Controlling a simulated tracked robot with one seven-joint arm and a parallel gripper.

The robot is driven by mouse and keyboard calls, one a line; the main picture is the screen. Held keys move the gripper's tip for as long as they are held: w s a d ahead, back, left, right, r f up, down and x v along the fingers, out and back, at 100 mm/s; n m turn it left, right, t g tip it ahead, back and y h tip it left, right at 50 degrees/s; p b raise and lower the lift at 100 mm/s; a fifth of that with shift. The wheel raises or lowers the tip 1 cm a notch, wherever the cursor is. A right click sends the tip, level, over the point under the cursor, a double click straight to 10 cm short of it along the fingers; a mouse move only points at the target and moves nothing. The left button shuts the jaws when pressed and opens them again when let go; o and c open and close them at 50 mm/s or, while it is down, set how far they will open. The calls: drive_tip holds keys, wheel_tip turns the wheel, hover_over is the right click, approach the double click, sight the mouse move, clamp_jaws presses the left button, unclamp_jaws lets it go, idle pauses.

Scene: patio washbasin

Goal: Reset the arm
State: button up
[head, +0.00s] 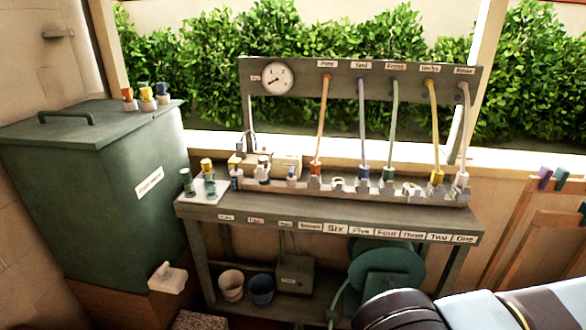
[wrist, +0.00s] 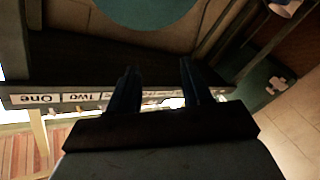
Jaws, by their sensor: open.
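My gripper (wrist: 157,75) shows in the wrist view with its two dark fingers spread apart and nothing between them. Behind the fingers is the labelled front edge of the workbench (wrist: 85,98), which appears upside down. In the head view, part of my arm (head: 470,310) comes in at the lower right corner, in front of and below the bench's right end. The fingertips are not in the head view. The workbench (head: 350,228) bears labels including Six, Five, Four, Three, Two and One.
Coloured hoses hang from a rear panel (head: 440,75) with a gauge (head: 277,78) to a row of fittings. A green tank (head: 100,190) stands left. A green reel (head: 385,270) and two buckets (head: 231,285) are below. Wooden chairs (head: 540,230) stand right.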

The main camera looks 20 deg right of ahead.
drive_tip(key=w+a+r+n+g+y, duration=0.2)
drive_tip(key=w+r+n+g+y, duration=0.25)
drive_tip(key=r+n, duration=0.55)
drive_tip(key=w+a+r+n+g+y, duration=0.25)
drive_tip(key=w+r+n+y, duration=0.25)
drive_tip(key=r+n, duration=0.45)
drive_tip(key=w+a+r+n+g+h, duration=0.1)
drive_tip(key=w+a+r+n+g, duration=0.25)
drive_tip(key=a+r+n, duration=0.4)
drive_tip(key=w+a+r+n+g+h, duration=0.15)
drive_tip(key=a+r+n+g, duration=0.3)
drive_tip(key=r+n, duration=0.45)
drive_tip(key=s+a+r+n+g+h, duration=0.1)
drive_tip(key=s+a+r+n+h, duration=0.1)
drive_tip(key=a+r+n, duration=0.55)
drive_tip(key=s+a+r+n+g+h, duration=0.1)
drive_tip(key=s+a+r+n+h, duration=0.15)
drive_tip(key=a+r+n, duration=0.5)
drive_tip(key=s+a+r+n+t+h, duration=0.3)
drive_tip(key=s+a+r+n+t, duration=0.1)
drive_tip(key=s+r+n, duration=0.6)
drive_tip(key=shift+a+r+n+t+h, duration=0.4)
drive_tip(key=shift+a+r+n, duration=0.35)
drive_tip(key=shift+n, duration=0.55)
